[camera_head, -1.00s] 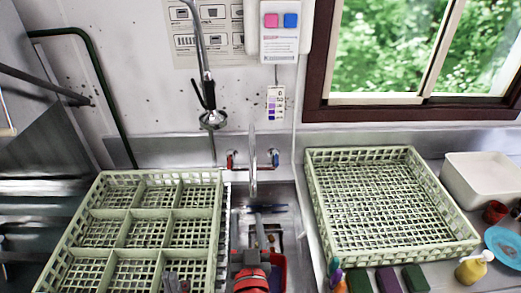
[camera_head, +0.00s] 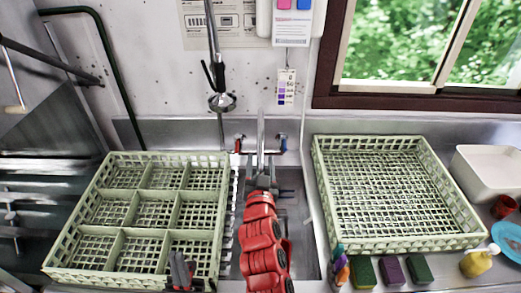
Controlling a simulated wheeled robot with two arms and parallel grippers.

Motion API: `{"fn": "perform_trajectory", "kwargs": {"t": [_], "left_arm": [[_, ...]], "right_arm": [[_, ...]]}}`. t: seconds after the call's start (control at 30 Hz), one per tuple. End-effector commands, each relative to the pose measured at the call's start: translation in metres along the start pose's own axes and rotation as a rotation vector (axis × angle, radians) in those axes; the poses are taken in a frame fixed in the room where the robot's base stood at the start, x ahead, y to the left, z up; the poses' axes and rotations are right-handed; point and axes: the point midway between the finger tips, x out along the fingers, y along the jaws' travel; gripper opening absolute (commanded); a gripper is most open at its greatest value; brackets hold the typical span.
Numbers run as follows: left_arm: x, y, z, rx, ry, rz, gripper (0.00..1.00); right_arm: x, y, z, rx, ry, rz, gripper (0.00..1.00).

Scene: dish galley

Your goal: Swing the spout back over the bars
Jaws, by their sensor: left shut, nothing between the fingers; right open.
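The grey spout (camera_head: 261,130) shows as an upright strip at the back of the sink, between a red tap handle (camera_head: 238,144) and a blue one (camera_head: 280,146). My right gripper (camera_head: 262,168) is open at the near end of the spout, its fingers around or just over it; I cannot tell if they touch. My red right arm hides much of the sink (camera_head: 306,235). I cannot make out the bars clearly; a narrow slatted strip (camera_head: 234,190) shows at the sink's left edge. My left gripper (camera_head: 181,268) is shut and empty over the left rack's front edge.
A green divided rack (camera_head: 68,225) stands left of the sink, and an open green rack (camera_head: 322,190) stands right. A spray hose (camera_head: 221,101) hangs above. Sponges (camera_head: 390,270), bottles and a white tub (camera_head: 490,172) crowd the right counter.

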Motion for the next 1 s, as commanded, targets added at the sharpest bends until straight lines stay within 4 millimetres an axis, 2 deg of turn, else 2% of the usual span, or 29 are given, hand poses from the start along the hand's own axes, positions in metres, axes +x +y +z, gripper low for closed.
{"fn": "perform_trajectory", "kwargs": {"t": [0.1, 0.23, 0.6, 0.9, 0.93, 1.0], "left_arm": [[0.009, -0.001, -0.002, 0.0, 0.0, 0.0, 0.0], [0.012, -0.001, -0.002, 0.0, 0.0, 0.0, 0.0], [0.012, -0.001, -0.002, 0.0, 0.0, 0.0, 0.0], [0.012, -0.001, -0.002, 0.0, 0.0, 0.0, 0.0], [0.012, -0.001, -0.002, 0.0, 0.0, 0.0, 0.0], [0.012, -0.001, -0.002, 0.0, 0.0, 0.0, 0.0]], "right_arm": [[0.016, -0.001, -0.003, -0.002, 0.002, 0.0, 0.57], [0.026, 0.0, -0.001, -0.002, 0.001, 0.001, 0.57], [0.03, 0.0, 0.0, 0.0, 0.002, -0.001, 0.57], [0.03, 0.0, 0.0, 0.0, 0.002, -0.001, 0.03], [0.03, 0.0, 0.0, 0.0, 0.002, -0.001, 0.0], [0.03, 0.0, 0.0, 0.0, 0.002, -0.001, 0.0]]}}
